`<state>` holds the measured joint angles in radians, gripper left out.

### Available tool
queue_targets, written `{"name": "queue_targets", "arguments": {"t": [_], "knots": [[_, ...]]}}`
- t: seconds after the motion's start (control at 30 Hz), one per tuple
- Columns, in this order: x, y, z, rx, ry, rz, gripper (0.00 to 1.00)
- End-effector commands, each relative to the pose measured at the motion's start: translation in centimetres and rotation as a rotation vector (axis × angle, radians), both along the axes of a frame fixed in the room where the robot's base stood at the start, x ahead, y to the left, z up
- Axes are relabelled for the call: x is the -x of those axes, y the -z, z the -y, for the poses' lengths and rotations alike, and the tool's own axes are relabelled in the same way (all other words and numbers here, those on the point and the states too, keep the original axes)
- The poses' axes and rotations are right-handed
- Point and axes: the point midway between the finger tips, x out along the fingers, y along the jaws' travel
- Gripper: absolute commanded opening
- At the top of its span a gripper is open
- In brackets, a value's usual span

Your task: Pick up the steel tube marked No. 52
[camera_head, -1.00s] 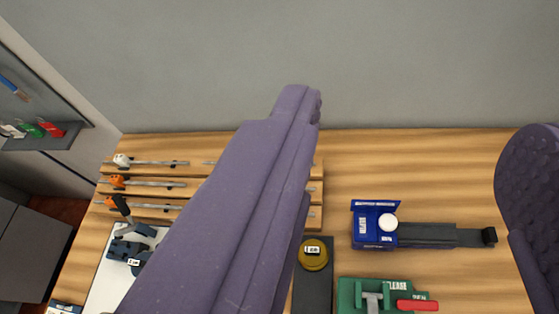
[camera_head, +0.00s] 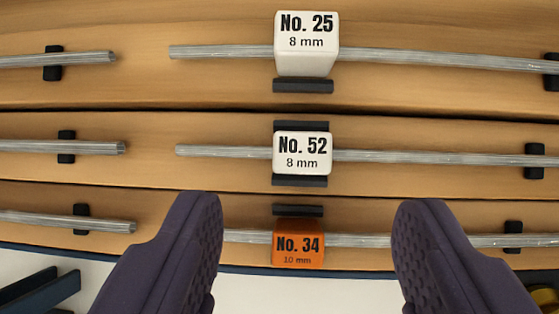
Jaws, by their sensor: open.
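The steel tube marked No. 52 (camera_head: 430,157) lies level across the middle wooden strip. Its white label block (camera_head: 301,153) reads No. 52, 8 mm, and sits between two dark holder bars. My gripper (camera_head: 308,215) is open and empty, one purple finger at the lower left and one at the lower right. The fingertips are below the No. 52 tube in the picture, either side of the orange block (camera_head: 298,247) marked No. 34, 10 mm. I cannot tell the height of the fingers above the tubes.
A tube with a white block (camera_head: 306,45) marked No. 25, 8 mm, lies on the strip above. The No. 34 tube lies on the strip below, partly behind my fingers. More tube ends (camera_head: 70,147) lie at the left, on small black supports.

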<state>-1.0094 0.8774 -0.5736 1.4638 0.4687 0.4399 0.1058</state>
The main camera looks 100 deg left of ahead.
Motion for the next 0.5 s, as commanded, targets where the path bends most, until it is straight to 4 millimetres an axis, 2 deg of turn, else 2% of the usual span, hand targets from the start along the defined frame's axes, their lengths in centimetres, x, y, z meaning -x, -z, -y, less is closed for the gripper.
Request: {"name": "queue_targets", "arguments": {"t": [0.3, 0.5], "knots": [[-2.2, 4.8, -0.6, 0.001, 0.001, -0.001, 0.62], [-2.8, 5.6, -0.8, -0.001, 0.0, 0.0, 0.62]]}}
